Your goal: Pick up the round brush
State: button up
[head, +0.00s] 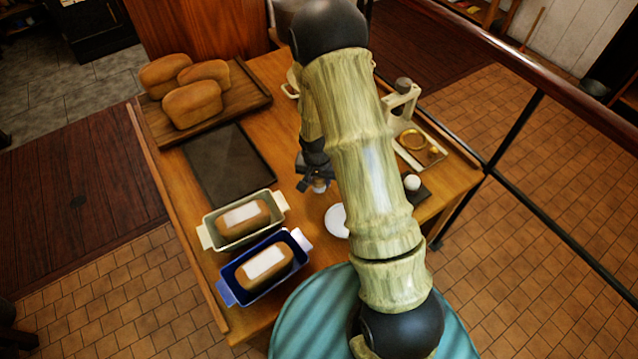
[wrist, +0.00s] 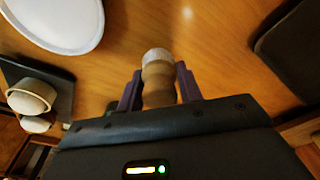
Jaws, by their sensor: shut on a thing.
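My gripper (wrist: 160,88) is shut on the round brush (wrist: 158,80) in the wrist view. The brush has a turned wooden handle between the two purple-dark fingers and a pale round end pointing away from the gripper. In the head view my gripper (head: 315,180) is over the middle of the wooden table, just left of my arm, and only a small pale bit of the brush shows below it. I cannot tell whether the brush touches the table.
A white plate (head: 337,221) lies close by. Two loaf pans, cream (head: 210,232) and blue (head: 235,291), stand at the front left. A dark tray (head: 226,165) and a board (head: 250,98) with loaves lie behind. A cream press-like stand (head: 401,101) is at right.

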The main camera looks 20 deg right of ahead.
notch_tip(320, 180, up, 8)
jog(key=shift+f+b, duration=0.25)
jog(key=shift+b, duration=0.25)
jog(key=o, duration=0.5)
jog(key=c, duration=0.3)
